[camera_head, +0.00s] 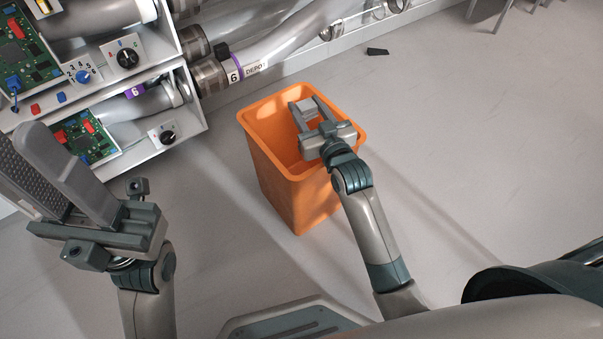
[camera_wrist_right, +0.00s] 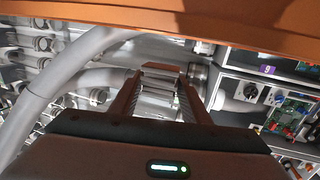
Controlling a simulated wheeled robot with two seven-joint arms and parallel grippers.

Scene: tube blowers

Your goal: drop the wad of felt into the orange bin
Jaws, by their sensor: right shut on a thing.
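The orange bin (camera_head: 287,202) stands open on the floor in the middle of the head view; an orange band of it (camera_wrist_right: 90,22) crosses the top of the right wrist view. My right gripper (camera_head: 304,101) is over the bin's mouth, its fingers pointing to the far side. It is shut on a small grey wad of felt (camera_head: 307,108), which also shows between the fingers in the right wrist view (camera_wrist_right: 158,92). My left gripper (camera_head: 22,138) is raised at the left of the head view, fingers apart, with nothing seen between them. The bin's bottom is partly hidden by my right gripper.
White shelving with circuit boards, knobs and switches (camera_head: 126,58) stands to the left. Grey tubes (camera_head: 285,45) run from it behind the bin, one labelled 6 DEPOT. A small dark piece (camera_head: 377,51) lies on the floor at the back. The floor right of the bin is clear.

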